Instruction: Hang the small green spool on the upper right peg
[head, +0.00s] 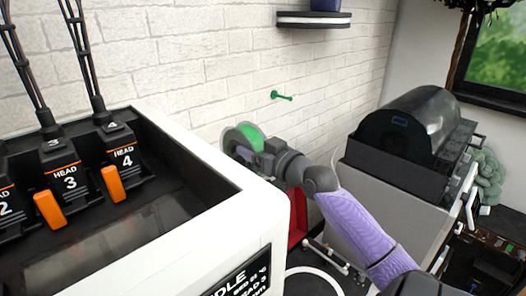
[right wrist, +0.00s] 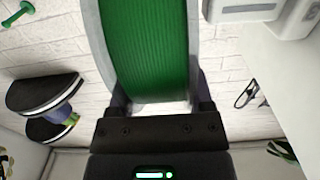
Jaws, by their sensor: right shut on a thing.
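The green spool (head: 250,134) has pale grey flanges and is in my right gripper (head: 258,151), held up in front of the white brick wall. In the right wrist view the spool (right wrist: 150,50) fills the upper middle, between the fingers of the right gripper (right wrist: 152,106). A green peg (head: 282,96) sticks out of the wall, above and to the right of the spool, apart from it. This peg (right wrist: 18,14) also shows at the top left of the right wrist view. No other peg is in sight. My left gripper is out of view.
A large white machine (head: 170,150) with numbered heads stands at left, close to the spool. A grey machine with a dark rounded cover (head: 405,130) stands at right. A black wall shelf (head: 314,20) is above the peg. The wall around the peg is clear.

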